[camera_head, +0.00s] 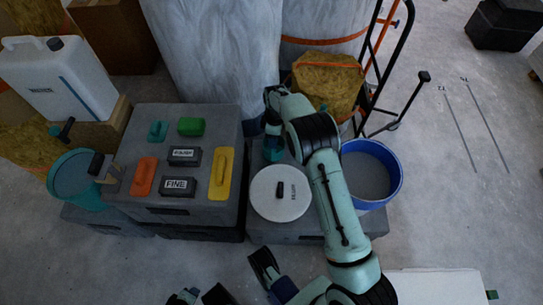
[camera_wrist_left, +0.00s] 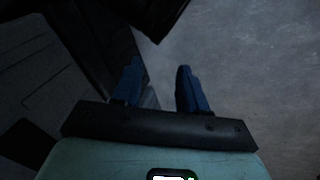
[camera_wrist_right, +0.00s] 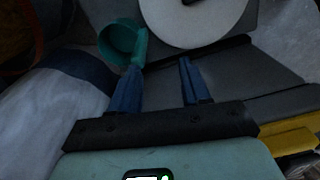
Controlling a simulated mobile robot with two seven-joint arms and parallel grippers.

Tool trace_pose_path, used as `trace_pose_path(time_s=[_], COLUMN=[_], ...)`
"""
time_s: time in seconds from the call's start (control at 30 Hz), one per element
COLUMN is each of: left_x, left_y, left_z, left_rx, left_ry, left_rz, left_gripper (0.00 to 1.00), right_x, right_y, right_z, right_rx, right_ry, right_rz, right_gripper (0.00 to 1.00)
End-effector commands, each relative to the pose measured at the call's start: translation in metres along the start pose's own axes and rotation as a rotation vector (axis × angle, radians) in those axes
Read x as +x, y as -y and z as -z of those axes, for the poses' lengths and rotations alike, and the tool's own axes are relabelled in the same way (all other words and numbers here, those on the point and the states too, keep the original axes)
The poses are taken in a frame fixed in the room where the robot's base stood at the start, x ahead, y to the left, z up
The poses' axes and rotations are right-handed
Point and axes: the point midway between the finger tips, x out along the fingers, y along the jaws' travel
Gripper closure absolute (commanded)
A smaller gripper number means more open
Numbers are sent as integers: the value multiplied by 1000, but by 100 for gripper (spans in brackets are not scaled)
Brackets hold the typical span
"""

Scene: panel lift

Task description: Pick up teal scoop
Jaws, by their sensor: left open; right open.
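The teal scoop (camera_head: 273,150) stands beside the round white lid on the low grey case, partly hidden by my right arm. In the right wrist view the scoop (camera_wrist_right: 137,47) shows as a round teal cup just beyond the left fingertip. My right gripper (camera_wrist_right: 158,72) is open, its blue fingers apart, close to the scoop; I cannot tell whether they touch. In the head view the right gripper (camera_head: 271,122) is at the scoop, its fingers mostly hidden. My left gripper (camera_wrist_left: 158,75) is open and empty, with floor and dark surfaces beyond it.
The white lid (camera_head: 268,206) lies right by the scoop. A blue bucket (camera_head: 393,190) stands to the right. The grey case (camera_head: 190,210) on the left carries floats and blocks. A teal bucket (camera_head: 92,200) is further left. Open floor lies at the right.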

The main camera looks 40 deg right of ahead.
Motion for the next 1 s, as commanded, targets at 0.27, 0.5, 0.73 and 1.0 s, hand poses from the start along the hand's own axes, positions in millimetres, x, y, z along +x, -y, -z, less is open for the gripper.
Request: trace_pose_path(time_s=[0.27,0.5,0.73,1.0], left_x=[27,39,47,55], left_y=[7,18,28,37], left_z=[14,7,-6,-18], left_rx=[-4,-14,-25,-35], left_ry=[-45,-22,19,57], left_rz=[3,21,39,55], left_gripper=[57,57,57,57], right_x=[-32,11,40,60], right_y=[-27,-28,-29,-32], right_z=[9,9,9,8], right_rx=[-150,-154,-152,-151], right_ry=[9,10,8,9], right_rz=[-27,-24,-26,-26], right_gripper=[53,53,53,53])
